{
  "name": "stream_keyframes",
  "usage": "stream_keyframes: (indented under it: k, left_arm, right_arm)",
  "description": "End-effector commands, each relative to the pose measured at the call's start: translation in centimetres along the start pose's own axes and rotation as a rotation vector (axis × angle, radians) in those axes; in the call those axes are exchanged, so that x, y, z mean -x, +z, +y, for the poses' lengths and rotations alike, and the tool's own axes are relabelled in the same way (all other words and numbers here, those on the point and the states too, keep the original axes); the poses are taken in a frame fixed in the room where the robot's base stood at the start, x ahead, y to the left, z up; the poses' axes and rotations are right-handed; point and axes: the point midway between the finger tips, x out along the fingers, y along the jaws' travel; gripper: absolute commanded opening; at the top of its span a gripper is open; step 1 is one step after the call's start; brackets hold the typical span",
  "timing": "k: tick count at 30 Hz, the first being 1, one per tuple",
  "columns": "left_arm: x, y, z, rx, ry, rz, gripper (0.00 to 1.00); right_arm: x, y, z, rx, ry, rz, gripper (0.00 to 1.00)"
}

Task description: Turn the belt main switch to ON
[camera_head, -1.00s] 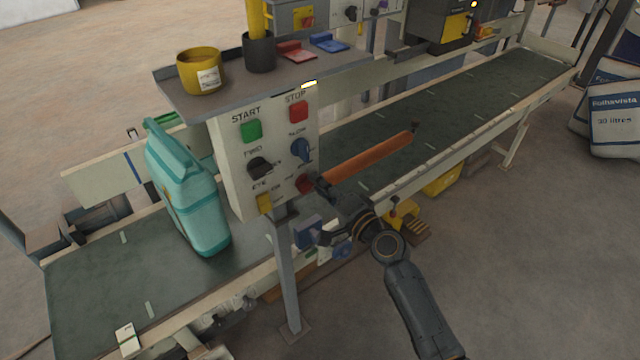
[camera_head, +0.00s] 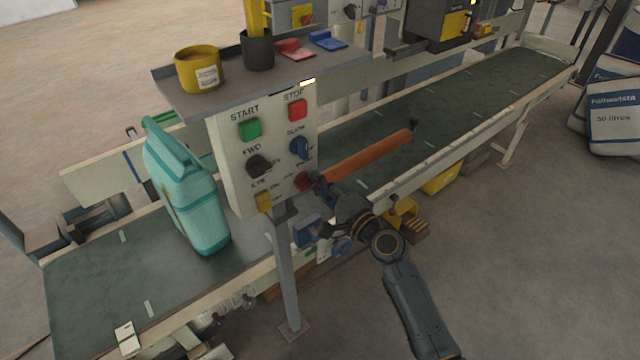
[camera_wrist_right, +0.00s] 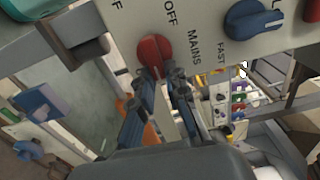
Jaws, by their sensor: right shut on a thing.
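The belt main switch is a red rotary knob (camera_head: 303,181) at the lower right of the white control panel (camera_head: 232,172). It also shows in the right wrist view (camera_wrist_right: 153,50), with the words OFF and MAINS beside it. My right gripper (camera_head: 316,184) is at this knob, coming from the lower right. In the right wrist view its fingers (camera_wrist_right: 155,84) are closed on the knob's lower part. The fingers partly hide the knob, and I cannot tell exactly which position it points to. My left gripper is not in view.
A blue knob (camera_head: 299,148) sits above the red one, with a black knob (camera_head: 259,166) and a yellow switch (camera_head: 264,202) to the left. A teal canister (camera_head: 190,195) stands on the belt (camera_head: 85,285).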

Motion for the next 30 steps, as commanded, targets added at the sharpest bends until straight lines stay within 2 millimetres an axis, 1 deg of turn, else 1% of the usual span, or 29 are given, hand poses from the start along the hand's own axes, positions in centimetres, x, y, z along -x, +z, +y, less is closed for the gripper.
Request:
stream_keyframes:
  k: [1, 4, 13, 17, 20, 27, 30]
  left_arm:
    - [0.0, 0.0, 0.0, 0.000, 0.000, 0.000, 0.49]
    - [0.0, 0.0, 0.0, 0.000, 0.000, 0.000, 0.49]
    - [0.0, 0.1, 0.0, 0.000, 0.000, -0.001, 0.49]
    - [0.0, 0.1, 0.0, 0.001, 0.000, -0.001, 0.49]
    - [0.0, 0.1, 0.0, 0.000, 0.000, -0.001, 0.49]
    - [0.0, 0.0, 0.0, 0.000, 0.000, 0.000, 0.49]
    - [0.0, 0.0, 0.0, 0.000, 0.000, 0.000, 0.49]
  right_arm:
    - [-0.2, 0.1, -0.5, -0.002, -0.009, -0.001, 0.16]
    - [-0.2, 0.1, -0.5, -0.001, -0.009, -0.001, 0.36]
    - [-0.1, 0.1, -0.2, 0.000, -0.004, -0.001, 0.37]
    - [0.8, 0.0, 0.0, 0.000, -0.001, 0.000, 0.37]
    - [2.4, 0.0, 0.0, 0.000, -0.001, 0.000, 0.37]
    - [7.6, 0.0, 0.0, 0.002, -0.001, 0.001, 0.37]
    - [9.3, 0.1, -0.1, 0.001, -0.002, -0.002, 0.37]
